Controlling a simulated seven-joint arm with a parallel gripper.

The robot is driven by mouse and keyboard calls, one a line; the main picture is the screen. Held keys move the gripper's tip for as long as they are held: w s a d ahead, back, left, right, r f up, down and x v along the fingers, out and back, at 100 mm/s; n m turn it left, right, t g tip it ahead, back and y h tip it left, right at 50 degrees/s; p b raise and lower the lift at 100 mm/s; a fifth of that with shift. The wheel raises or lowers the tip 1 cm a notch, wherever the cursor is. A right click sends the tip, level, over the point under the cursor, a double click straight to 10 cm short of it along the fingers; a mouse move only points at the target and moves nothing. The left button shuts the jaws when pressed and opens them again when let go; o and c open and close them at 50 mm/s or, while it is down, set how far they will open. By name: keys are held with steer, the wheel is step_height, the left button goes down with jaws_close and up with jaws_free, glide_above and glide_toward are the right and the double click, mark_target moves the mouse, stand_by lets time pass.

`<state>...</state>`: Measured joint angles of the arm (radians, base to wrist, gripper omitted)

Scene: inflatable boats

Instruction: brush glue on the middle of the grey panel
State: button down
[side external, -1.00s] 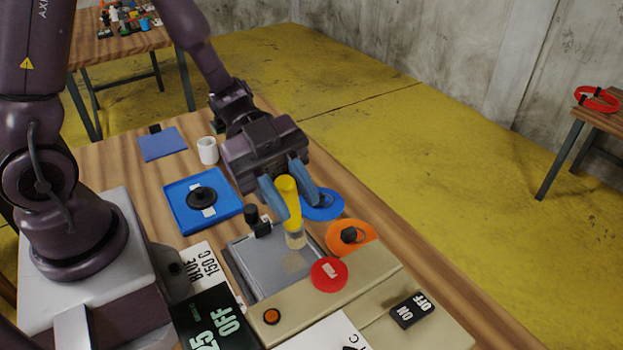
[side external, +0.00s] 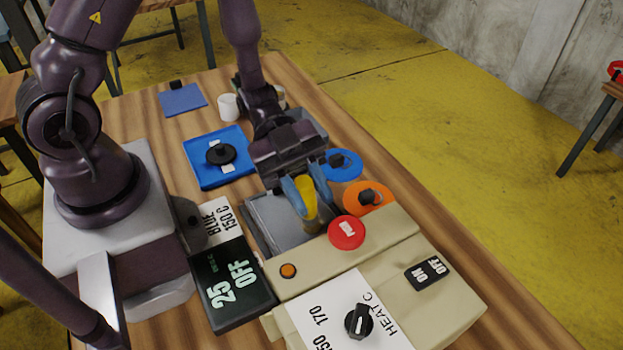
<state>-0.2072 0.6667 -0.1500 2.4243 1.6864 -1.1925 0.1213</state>
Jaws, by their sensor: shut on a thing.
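The grey panel (side external: 268,216) lies flat in the machine's bed, left of the beige housing. My gripper (side external: 306,194) is above the panel's right part, shut on the yellow brush (side external: 306,188). The brush is nearly upright, bristle end down, over the panel's right side close to the housing. Its tip is small and shaded, so I cannot tell whether it touches the panel. My gripper and the brush hide part of the panel, and no glue patch shows clearly. A white cup (side external: 228,107) stands farther back on the table.
The beige machine (side external: 395,245) has a red button (side external: 346,232), an orange button (side external: 288,270) and a heat dial (side external: 358,321). Blue (side external: 345,164) and orange (side external: 368,196) round pieces lie right of my gripper. A blue square piece (side external: 206,174) lies left. The right table strip is clear.

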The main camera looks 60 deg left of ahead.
steer(key=shift+a, duration=3.55)
steer(key=shift+d, duration=3.7)
steer(key=shift+s+d, duration=0.15)
steer(key=shift+d, duration=0.1)
steer(key=shift+s+a, duration=0.6)
steer(key=shift+a, duration=3.4)
steer(key=shift+d, duration=3.85)
step_height(320, 180, up, 8)
